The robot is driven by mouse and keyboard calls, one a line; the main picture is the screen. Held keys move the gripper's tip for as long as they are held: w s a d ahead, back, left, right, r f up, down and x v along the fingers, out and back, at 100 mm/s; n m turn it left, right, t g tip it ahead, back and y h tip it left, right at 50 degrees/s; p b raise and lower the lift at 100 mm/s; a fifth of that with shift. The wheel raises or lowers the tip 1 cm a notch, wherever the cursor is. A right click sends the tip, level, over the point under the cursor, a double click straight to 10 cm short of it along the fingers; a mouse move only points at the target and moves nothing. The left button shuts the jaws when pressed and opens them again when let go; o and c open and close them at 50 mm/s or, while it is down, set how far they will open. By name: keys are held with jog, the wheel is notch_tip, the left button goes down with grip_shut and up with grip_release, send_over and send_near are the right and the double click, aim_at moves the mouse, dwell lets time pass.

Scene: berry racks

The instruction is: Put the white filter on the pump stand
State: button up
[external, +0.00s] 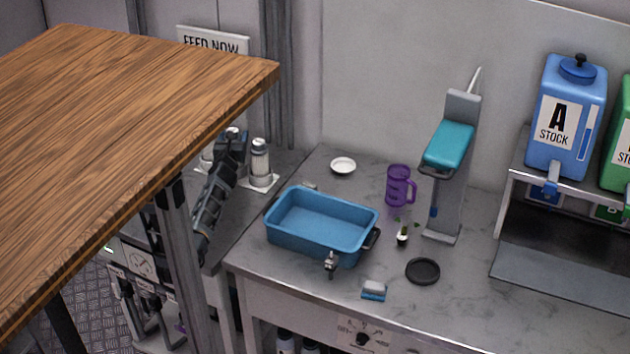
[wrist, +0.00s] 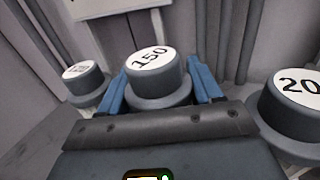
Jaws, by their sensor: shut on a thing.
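In the wrist view, my gripper (wrist: 160,92) has its two blue fingers on either side of a round filter with a white top marked 150 (wrist: 152,62) and a grey flanged body. It is shut on this filter. Similar white-topped pieces stand apart on the left (wrist: 83,76) and on the right, marked 20 and more cut off (wrist: 300,88). I cannot tell which thing is the pump stand; a machine with a dial (external: 141,264) is partly hidden at lower left.
A wooden tabletop (external: 130,130) overhangs the left side, close to my arm. The grey counter holds a blue tub (external: 318,247), a purple mug (external: 399,186), a white dish (external: 343,166), a black disc (external: 423,271) and a tall stand with a teal block (external: 449,144).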

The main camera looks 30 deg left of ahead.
jog(key=shift+f+b, duration=0.3)
jog(key=shift+f, duration=0.25)
jog(key=shift+f, duration=0.2)
jog(key=o, duration=1.3)
jog(key=shift+c, duration=0.2)
jog(key=shift+s, duration=0.1)
